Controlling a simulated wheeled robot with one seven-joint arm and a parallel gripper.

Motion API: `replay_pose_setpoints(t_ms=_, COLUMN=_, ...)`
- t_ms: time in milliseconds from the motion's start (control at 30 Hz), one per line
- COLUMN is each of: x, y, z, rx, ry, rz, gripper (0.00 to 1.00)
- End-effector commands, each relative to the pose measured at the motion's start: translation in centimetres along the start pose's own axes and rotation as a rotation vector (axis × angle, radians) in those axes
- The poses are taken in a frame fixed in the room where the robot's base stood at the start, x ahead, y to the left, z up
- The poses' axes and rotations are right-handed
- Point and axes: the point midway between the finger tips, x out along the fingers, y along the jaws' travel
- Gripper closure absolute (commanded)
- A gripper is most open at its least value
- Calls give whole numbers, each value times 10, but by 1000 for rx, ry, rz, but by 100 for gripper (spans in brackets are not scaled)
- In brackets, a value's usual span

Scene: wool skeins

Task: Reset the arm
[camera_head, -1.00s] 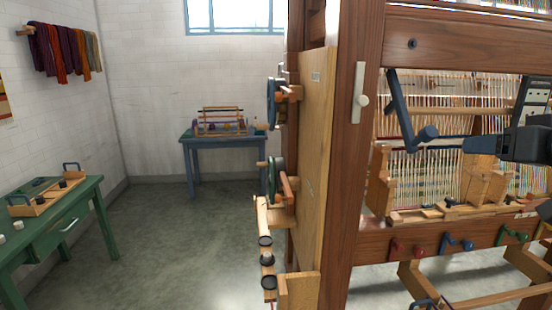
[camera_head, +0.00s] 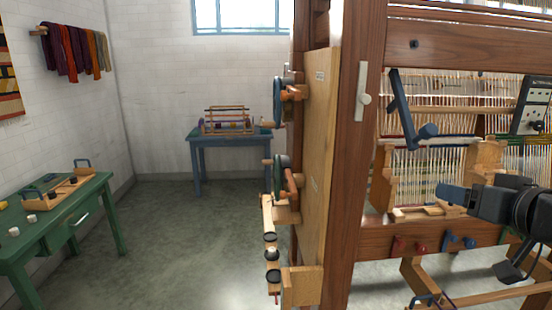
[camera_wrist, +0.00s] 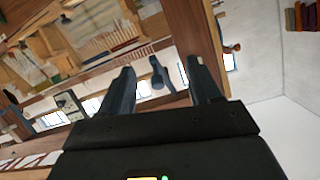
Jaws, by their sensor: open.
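My gripper (camera_head: 447,193) is at the right of the head view, in front of the wooden loom's (camera_head: 352,150) lower beam, with its dark arm links reaching in from the right edge. In the wrist view my gripper (camera_wrist: 160,82) shows two dark blue fingers set well apart. The wrist view is tilted, with the loom at the left and a white wall at the right.
A green table (camera_head: 95,197) with a wooden tray (camera_head: 62,190) stands at the left. A blue table (camera_head: 230,150) with a small loom stands at the back. Coloured skeins (camera_head: 68,54) hang on the left wall. The floor (camera_head: 190,240) between is clear.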

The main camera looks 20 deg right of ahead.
Motion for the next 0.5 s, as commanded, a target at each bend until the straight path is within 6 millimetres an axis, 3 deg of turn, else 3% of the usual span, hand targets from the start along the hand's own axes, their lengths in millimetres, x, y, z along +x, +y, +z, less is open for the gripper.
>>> replay_pose_setpoints(t_ms=267, x=-6, y=-35, z=101, rx=17, ry=-14, rz=-19, gripper=37)
replay_pose_setpoints(t_ms=500, x=-39, y=-62, z=181, rx=-9, ry=-17, rz=-35, gripper=37)
